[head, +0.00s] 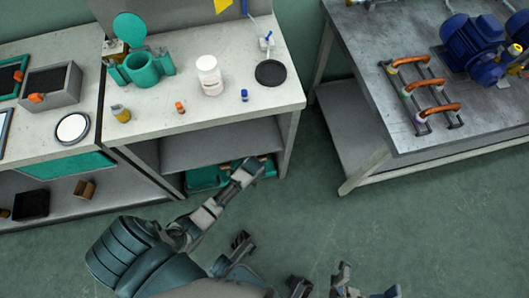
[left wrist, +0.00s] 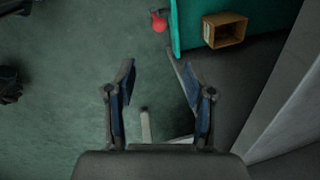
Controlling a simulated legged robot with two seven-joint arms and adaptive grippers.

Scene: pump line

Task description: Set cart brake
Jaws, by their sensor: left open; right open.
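A teal cart (head: 200,178) shows in part under the middle bench; its brake is not clear in the head view. In the left wrist view a teal panel (left wrist: 184,28) stands at the top, with a small red knob (left wrist: 159,22) beside its left edge, low near the floor. My left gripper (left wrist: 160,100) is open and empty, its two fingers apart, with the knob ahead of it and not touched. In the head view my left arm reaches to the bench's lower front, and its fingers are hard to make out. My right gripper (head: 366,287) is open and empty at the bottom edge.
A wooden box (left wrist: 224,30) lies right of the teal panel. A pale bench part (left wrist: 280,100) stands close on the right. The middle bench (head: 220,110) holds a white jar (head: 209,75) and a teal fixture (head: 140,68). Green floor lies open between the benches.

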